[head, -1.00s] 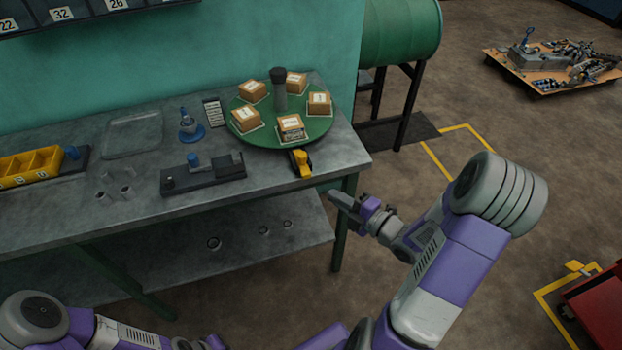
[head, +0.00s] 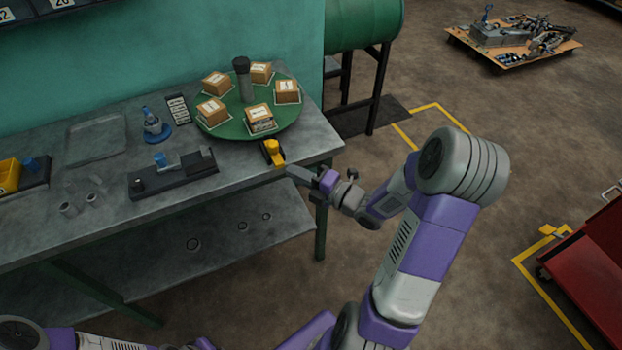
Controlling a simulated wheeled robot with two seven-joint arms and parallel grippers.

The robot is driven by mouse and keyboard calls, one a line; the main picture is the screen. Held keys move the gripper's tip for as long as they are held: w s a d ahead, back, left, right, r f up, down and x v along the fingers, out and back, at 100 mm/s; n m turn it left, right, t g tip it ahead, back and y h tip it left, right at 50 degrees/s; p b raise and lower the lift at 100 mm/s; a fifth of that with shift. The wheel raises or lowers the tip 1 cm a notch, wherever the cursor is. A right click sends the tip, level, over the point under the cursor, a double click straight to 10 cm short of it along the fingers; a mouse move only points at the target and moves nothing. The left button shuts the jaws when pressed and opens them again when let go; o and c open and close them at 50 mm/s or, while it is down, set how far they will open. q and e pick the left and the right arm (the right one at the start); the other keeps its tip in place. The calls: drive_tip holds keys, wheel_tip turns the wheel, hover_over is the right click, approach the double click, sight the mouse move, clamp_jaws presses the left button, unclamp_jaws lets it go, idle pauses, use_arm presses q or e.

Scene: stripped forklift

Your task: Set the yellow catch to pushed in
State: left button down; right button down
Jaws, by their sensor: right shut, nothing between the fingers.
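The yellow catch (head: 272,149) sits at the front edge of the metal bench, beside the green round turntable (head: 213,130). It has a dark base under its yellow body. My right gripper (head: 290,170) is shut and empty. Its tips are just to the right of and below the catch's front end, very close to it; I cannot tell whether they touch. My left arm shows at the bottom left, but its gripper is not in view.
Several small boxes (head: 260,118) stand on the turntable around a dark post (head: 243,80). A dark fixture (head: 172,174) with a blue knob and a blue-based tool (head: 155,128) are on the bench (head: 100,215). A red cart (head: 590,270) stands at the right.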

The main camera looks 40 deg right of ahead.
sight(277, 149)
drive_tip(key=shift+w+d, duration=0.15)
drive_tip(key=shift+w, duration=1.55)
drive_tip(key=shift+w+d, duration=0.1)
drive_tip(key=shift+w, duration=1.6)
drive_tip(key=shift+w+d+f+b, duration=0.1)
drive_tip(key=shift+w+d+b, duration=0.05)
drive_tip(key=shift+w+b, duration=0.45)
drive_tip(key=shift+w+d+f+b, duration=0.1)
drive_tip(key=shift+w+b, duration=0.45)
drive_tip(key=shift+d+r, duration=0.1)
drive_tip(key=shift+r, duration=0.2)
